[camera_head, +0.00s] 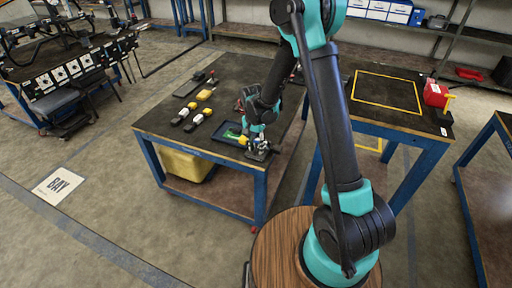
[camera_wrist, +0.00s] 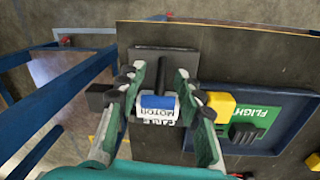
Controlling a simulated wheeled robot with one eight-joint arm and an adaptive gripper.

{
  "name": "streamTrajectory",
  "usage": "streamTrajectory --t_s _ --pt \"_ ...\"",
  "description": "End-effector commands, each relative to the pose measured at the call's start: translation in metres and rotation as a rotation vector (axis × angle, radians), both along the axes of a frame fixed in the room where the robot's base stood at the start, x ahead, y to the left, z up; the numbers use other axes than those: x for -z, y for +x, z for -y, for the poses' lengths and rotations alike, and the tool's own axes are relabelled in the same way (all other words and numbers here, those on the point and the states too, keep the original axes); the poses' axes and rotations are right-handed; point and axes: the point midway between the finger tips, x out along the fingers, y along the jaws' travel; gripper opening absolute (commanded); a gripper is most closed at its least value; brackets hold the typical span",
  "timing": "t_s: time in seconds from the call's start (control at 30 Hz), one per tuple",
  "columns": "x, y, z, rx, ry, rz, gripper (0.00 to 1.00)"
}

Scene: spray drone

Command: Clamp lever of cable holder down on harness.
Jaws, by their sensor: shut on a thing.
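The cable holder (camera_head: 262,154) stands on a dark base near the front right corner of the brown-topped table. In the wrist view its blue-and-white part (camera_wrist: 157,103) sits between my fingers, above a label reading roughly "CABLE MOTOR". My gripper (camera_wrist: 160,82) points down at it, with one green finger on each side, and is shut on this part. It also shows in the head view (camera_head: 256,138). I cannot tell the lever's angle. The harness is not clearly visible; a yellow block (camera_wrist: 221,105) lies just right of the fingers.
A blue tray with a green card (camera_wrist: 255,118) marked "FLIGHT" lies beside the holder. Several yellow, white and black pieces (camera_head: 194,122) lie farther left on the table. A second table (camera_head: 385,120) stands to the right, with a red box (camera_head: 436,93).

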Motion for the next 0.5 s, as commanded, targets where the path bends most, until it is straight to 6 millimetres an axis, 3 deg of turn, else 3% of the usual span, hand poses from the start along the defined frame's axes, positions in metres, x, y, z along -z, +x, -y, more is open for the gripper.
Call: streamTrajectory --t_s 0.23,0.47,0.5 --pt "0.0027 0.0056 0.0015 0.002 0.044 -0.119 0.06" --pt "0.0024 0.0048 0.0011 -0.001 0.047 -0.126 0.05" --pt "0.0024 0.0048 0.0009 -0.001 0.048 -0.126 0.36"
